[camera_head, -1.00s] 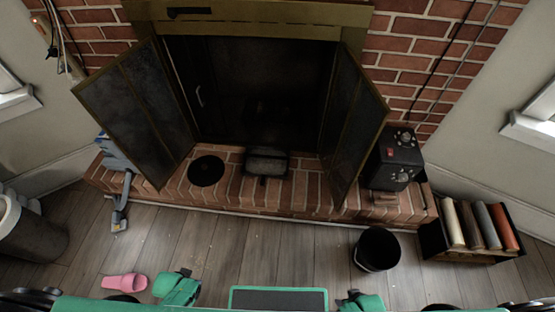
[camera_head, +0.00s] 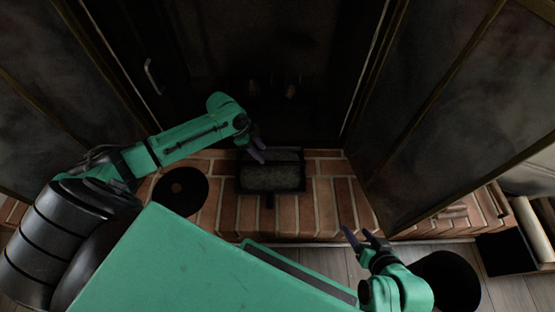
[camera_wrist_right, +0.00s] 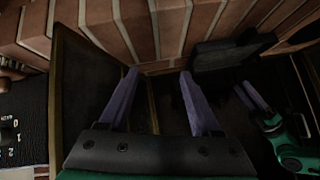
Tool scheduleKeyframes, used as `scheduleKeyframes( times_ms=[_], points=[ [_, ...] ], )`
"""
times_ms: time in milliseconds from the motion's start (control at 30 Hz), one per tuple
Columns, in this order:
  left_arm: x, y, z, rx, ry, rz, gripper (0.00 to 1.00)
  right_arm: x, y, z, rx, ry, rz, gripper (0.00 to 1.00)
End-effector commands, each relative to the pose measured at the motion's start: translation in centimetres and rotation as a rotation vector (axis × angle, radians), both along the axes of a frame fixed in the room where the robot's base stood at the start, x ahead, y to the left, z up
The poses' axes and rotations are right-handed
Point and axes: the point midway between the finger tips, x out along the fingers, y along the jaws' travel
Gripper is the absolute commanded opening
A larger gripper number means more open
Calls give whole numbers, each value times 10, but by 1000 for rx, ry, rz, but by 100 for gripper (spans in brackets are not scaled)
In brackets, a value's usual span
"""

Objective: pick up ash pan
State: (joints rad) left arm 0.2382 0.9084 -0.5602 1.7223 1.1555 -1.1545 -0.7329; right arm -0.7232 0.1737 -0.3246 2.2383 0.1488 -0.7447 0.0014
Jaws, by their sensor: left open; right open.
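The ash pan (camera_head: 270,180) is a dark rectangular tray with grey ash in it. It lies on the brick hearth in front of the firebox, with a short handle toward me. In the right wrist view it appears as a dark shape (camera_wrist_right: 228,52). My left gripper (camera_head: 257,150) is open and empty at the pan's far left edge; I cannot tell whether it touches. It also shows in the right wrist view (camera_wrist_right: 252,97). My right gripper (camera_head: 359,236) is open and empty, to the right and front of the pan, clear of it.
Open fireplace doors flank the hearth; the right door (camera_head: 450,110) stands close to my right arm. A round black disc (camera_head: 181,191) lies left of the pan. A black bucket (camera_head: 448,280) and a log holder (camera_head: 505,254) stand at the right. A knobbed black box (camera_wrist_right: 22,115) shows in the wrist view.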

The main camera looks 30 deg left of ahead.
Motion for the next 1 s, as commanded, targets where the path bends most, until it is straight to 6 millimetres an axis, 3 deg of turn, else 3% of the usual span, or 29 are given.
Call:
scheduleKeyframes(
  times_ms=[33, 267, 400, 600, 900, 1000],
  points=[
    [2, -4, -13, -3, -1, 1, 52, 0, 8, -10, 30, -35, -1, 64],
    [8, -16, -49, -1, 0, 3, 52, 0, 35, -23, 176, -208, -37, 64],
    [11, -21, -61, -2, -2, 4, 52, -1, 39, -27, 213, -257, -54, 64],
    [18, -33, -98, -2, -2, 4, 52, 0, 40, -57, 241, -291, -74, 64],
    [19, -37, -103, 2, -1, 3, 52, 0, 40, -58, 247, -303, -81, 64],
    [19, -37, -103, 1, -2, 3, 14, 0, 40, -58, 247, -303, -81, 64]
  ],
)
